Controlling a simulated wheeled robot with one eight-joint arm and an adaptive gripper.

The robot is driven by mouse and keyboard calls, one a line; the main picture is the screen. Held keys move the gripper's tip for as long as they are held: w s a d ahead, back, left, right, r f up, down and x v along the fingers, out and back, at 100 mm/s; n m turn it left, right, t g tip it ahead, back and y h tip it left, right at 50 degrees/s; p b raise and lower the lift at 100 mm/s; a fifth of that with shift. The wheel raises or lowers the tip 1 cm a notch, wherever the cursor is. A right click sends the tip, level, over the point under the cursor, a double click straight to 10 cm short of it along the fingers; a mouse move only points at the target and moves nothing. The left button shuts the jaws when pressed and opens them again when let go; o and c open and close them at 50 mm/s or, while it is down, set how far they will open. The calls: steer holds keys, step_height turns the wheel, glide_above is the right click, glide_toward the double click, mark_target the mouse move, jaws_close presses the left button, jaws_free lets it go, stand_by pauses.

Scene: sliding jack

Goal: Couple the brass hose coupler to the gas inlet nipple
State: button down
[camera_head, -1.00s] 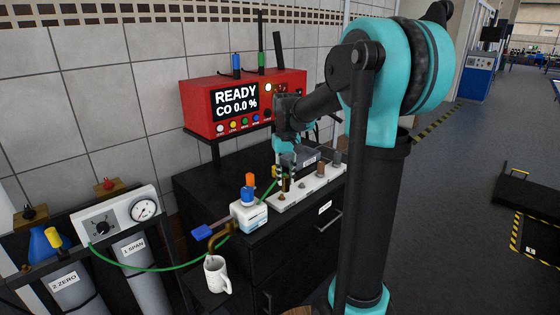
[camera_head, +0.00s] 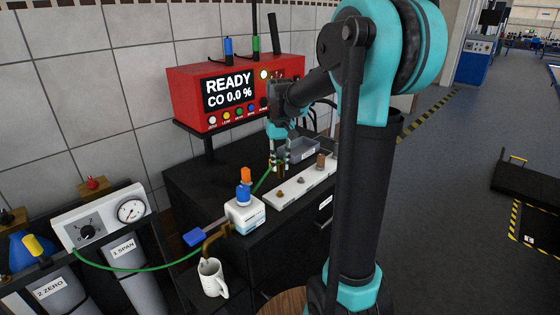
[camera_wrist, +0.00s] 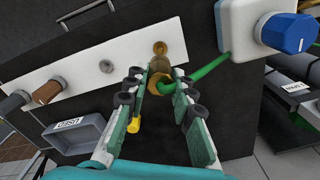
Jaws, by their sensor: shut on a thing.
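My gripper (camera_head: 281,164) is shut on the brass hose coupler (camera_wrist: 158,76), which has a green hose (camera_wrist: 210,72) running from it. In the head view the coupler is a small dark-brass piece below the fingers, just above the left end of a white strip. In the wrist view a brass stub (camera_wrist: 160,47) on the strip shows just beyond the coupler. They look apart in the head view. I cannot tell which fitting is the gas inlet nipple.
The white strip (camera_head: 262,205) also carries a grey stub (camera_wrist: 106,66) and a brown fitting (camera_wrist: 48,90). A grey tray (camera_wrist: 75,134) lies beside it. A white block with a blue knob (camera_wrist: 285,33) stands close by. A mug (camera_head: 212,278) stands lower at the front.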

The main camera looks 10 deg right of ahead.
mark_target(280, 174)
steer(key=shift+f, duration=2.55)
steer(key=shift+f, duration=1.2)
steer(key=shift+r, duration=0.95)
steer(key=shift+f, duration=1.1)
stand_by(0.4)
steer(key=c, duration=1.2)
jaws_free()
step_height(280, 174, up, 12)
steer(key=shift+f, duration=0.1)
